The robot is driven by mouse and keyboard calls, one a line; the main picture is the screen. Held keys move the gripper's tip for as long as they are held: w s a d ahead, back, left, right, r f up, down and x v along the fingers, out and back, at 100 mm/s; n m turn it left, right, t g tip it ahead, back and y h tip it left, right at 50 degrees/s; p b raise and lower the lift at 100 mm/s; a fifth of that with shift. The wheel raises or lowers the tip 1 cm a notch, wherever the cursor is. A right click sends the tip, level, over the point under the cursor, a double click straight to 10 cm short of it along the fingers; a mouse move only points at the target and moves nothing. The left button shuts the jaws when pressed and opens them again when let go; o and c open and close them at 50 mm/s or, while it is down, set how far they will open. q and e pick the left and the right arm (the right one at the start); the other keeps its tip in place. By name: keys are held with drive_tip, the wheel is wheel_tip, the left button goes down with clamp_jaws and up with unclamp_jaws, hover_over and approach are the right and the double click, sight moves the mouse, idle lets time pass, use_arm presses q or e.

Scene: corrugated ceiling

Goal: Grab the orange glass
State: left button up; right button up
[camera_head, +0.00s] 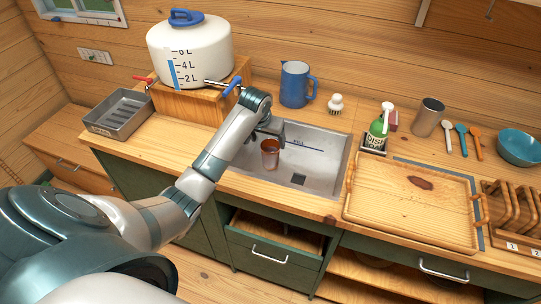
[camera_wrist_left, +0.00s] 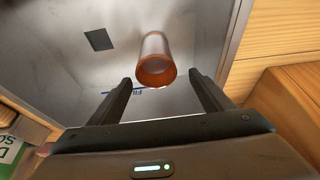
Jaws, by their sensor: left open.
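The orange glass (camera_head: 270,153) stands in the metal sink (camera_head: 325,148), near its left side, in the head view. In the left wrist view the orange glass (camera_wrist_left: 157,62) shows its orange-brown rim facing the camera, ahead of and between the fingers. My left gripper (camera_head: 270,133) is over the sink, close to the glass. In the left wrist view my left gripper (camera_wrist_left: 160,88) has its two dark fingers spread apart with nothing held between them. I cannot tell from the views exactly how far the fingertips are from the glass. My right gripper is not in view.
A white water tank (camera_head: 190,55) with a tap stands on a wooden box (camera_head: 190,101) left of the sink. A soap bottle (camera_head: 379,128) and wooden tray (camera_head: 412,205) are to the right.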

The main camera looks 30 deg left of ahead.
sight(271, 150)
use_arm(q)
drive_tip(key=shift+p+x, duration=0.35)
drive_tip(key=shift+x, duration=1.75)
drive_tip(key=shift+w+d+f+p, duration=0.1)
drive_tip(key=shift+f+p, duration=0.3)
drive_tip(key=p+x, duration=0.1)
drive_tip(key=x, duration=0.1)
drive_tip(key=shift+d+f, duration=0.15)
drive_tip(key=shift+f, duration=0.3)
drive_tip(key=shift+x, duration=0.8)
drive_tip(key=shift+c, duration=0.9)
drive_tip(key=c, duration=1.3)
